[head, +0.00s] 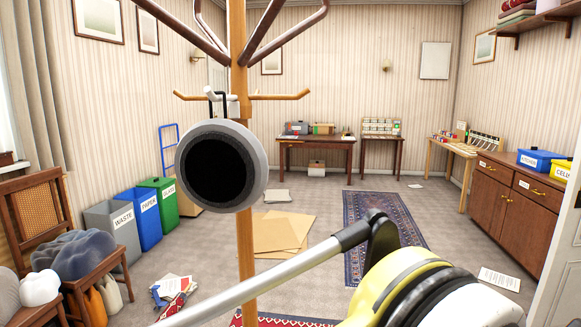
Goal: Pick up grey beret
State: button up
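A round grey beret (220,166) hangs from the wooden coat stand (242,228) in the middle of the head view. Its dark opening faces me, ringed by a grey rim. A small black loop and a white piece show just above it, by the stand's lower pegs; I cannot tell exactly how they connect. The beret covers part of the post. My arm crosses the lower right of the view, but I cannot make out my gripper's fingers.
A chair (20,215) with grey and white bundles stands at left. Waste (112,228), paper (142,215) and glass (163,200) bins line the left wall. Flat cardboard (283,236) and papers lie on the floor. A patterned rug (368,215) lies near a brown cabinet (512,195) at right.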

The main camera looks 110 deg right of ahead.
aim_at(220, 165)
jog(key=l+z, duration=0.15)
jog(key=z, duration=3.4)
jog(key=k+j+z, duration=0.15)
jog(key=z, duration=0.2)
jog(key=k+z, duration=0.35)
jog(key=i+j, duration=0.05)
jog(key=i, duration=0.05)
